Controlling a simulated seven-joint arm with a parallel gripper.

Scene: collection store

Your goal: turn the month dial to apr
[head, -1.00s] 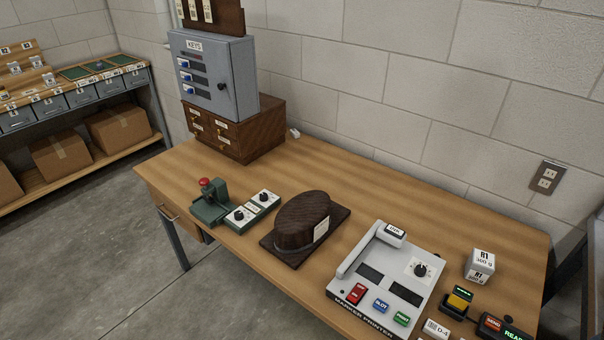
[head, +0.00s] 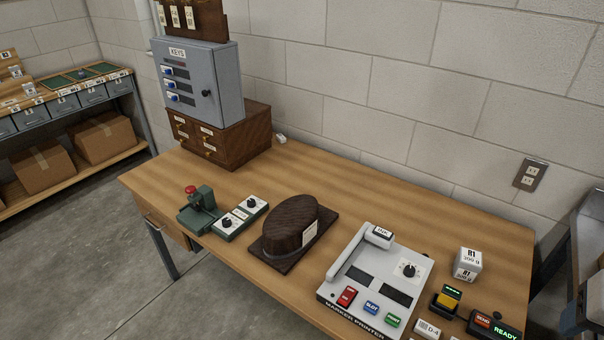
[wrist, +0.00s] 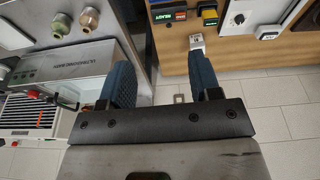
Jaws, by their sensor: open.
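A green stamp-like device (head: 200,212) with a red knob stands at the left front of the wooden table. Joined to its right is a green base with two black dials on white plates, a nearer dial (head: 227,223) and a farther dial (head: 253,203). Their lettering is too small to read, so I cannot tell which is the month dial or where it points. My gripper (wrist: 162,75) shows only in the wrist view, its blue fingers apart with nothing between them.
A white D-4 block (head: 428,328) and a READY box (head: 505,331) sit at the front right. Behind stands a key cabinet (head: 205,85).

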